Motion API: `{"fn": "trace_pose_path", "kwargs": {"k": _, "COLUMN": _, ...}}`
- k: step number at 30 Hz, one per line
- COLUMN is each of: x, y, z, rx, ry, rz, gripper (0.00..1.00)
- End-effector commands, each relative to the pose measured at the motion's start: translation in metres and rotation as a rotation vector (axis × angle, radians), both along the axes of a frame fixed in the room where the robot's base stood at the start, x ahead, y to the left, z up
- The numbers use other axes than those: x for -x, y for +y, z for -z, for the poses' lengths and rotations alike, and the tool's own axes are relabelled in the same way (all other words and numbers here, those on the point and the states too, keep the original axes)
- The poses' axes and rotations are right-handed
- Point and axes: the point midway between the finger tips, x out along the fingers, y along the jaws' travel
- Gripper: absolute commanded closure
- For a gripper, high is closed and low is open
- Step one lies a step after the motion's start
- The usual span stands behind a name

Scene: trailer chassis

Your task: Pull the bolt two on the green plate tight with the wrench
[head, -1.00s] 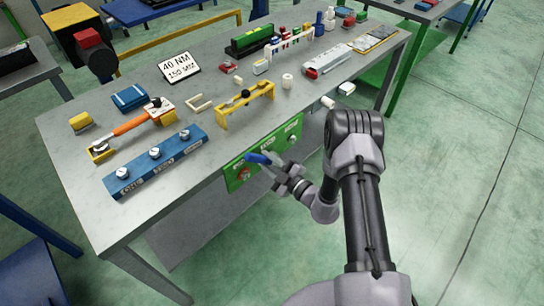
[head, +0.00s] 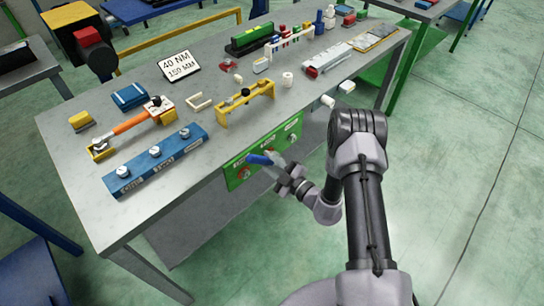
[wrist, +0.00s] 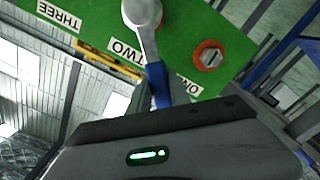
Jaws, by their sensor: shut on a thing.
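The green plate (head: 282,147) is upright on the front of the bench and carries the labels ONE, TWO and THREE. In the wrist view, the green plate (wrist: 190,22) fills the top. The wrench (wrist: 157,82) has a blue handle and a shiny metal head, which lies beside the TWO label. That head covers the place of bolt two, so I cannot see how it sits on the bolt. My gripper (head: 288,178) is shut on the wrench; in the head view the wrench (head: 259,159) shows blue in front of the plate. The fingertips are not clear.
A bolt with a red ring (wrist: 208,55) sits by the ONE label. On the bench top stand a blue block (head: 155,165) with bolts, an orange-handled tool (head: 130,122) and a yellow stand (head: 246,105). The floor in front is clear.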

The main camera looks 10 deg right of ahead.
Motion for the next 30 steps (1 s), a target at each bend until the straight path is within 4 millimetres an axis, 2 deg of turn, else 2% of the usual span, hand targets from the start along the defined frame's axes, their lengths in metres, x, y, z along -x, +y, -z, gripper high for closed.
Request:
{"fn": "trace_pose_path", "kwargs": {"k": 18, "x": 0.039, "y": -0.028, "z": -0.001, "rx": -0.001, "ry": 0.000, "rz": 0.001, "gripper": 1.00}}
{"fn": "trace_pose_path", "kwargs": {"k": 30, "x": 0.040, "y": -0.029, "z": -0.001, "rx": -0.001, "ry": -0.001, "rz": 0.000, "gripper": 1.00}}
